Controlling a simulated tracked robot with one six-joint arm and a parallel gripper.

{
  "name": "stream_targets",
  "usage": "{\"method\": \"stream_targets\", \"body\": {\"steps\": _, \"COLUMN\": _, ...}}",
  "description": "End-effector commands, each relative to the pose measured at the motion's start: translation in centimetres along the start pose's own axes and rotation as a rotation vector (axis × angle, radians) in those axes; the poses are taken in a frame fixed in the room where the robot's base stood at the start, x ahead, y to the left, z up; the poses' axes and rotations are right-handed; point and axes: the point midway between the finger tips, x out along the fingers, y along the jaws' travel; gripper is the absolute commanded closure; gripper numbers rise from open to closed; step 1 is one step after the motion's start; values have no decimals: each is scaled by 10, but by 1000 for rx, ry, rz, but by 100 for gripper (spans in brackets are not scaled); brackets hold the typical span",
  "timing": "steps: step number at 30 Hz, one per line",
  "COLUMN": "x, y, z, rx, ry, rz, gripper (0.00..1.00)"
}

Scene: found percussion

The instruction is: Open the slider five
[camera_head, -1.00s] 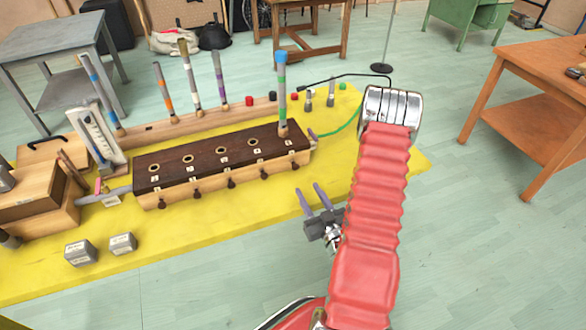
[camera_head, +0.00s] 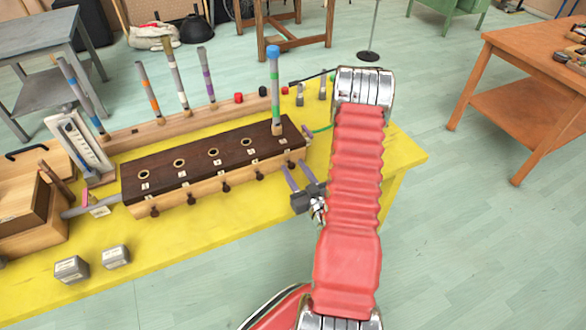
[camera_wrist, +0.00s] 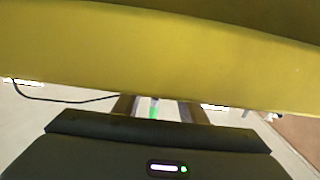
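A long wooden box with a dark top (camera_head: 196,158) stands on the yellow table. Its top has a row of round holes, and several dark knobs line its front. A grey tube with green bands and a blue cap (camera_head: 275,90) stands upright at the right end hole. The rightmost knob (camera_head: 290,166) is at the front below it, close to my gripper's fingertips. My gripper (camera_head: 296,168) is open, its two fingers apart and pointing at the box's right front. Contact with the knob cannot be told. In the wrist view the gripper (camera_wrist: 158,108) shows a gap between its fingers.
The yellow table (camera_head: 225,240) is bare in front of the box, except for two small grey blocks (camera_head: 71,269) at left. A wooden rack (camera_head: 180,128) with upright tubes stands behind. A green tube or cord (camera_head: 320,129) leaves the box's right end.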

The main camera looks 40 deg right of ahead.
Motion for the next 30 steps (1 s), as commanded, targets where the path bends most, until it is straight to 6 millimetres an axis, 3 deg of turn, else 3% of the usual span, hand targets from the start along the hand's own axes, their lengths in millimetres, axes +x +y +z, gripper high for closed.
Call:
{"method": "stream_targets", "body": {"steps": 3, "x": 1, "y": -2, "z": 0, "rx": 0, "ry": 0, "rz": -4, "gripper": 64}}
{"method": "stream_targets", "body": {"steps": 18, "x": 1, "y": -3, "z": 0, "rx": -1, "ry": 1, "rz": -6, "gripper": 99}}
{"method": "stream_targets", "body": {"steps": 30, "x": 1, "y": -3, "z": 0, "rx": -1, "ry": 1, "rz": -6, "gripper": 100}}
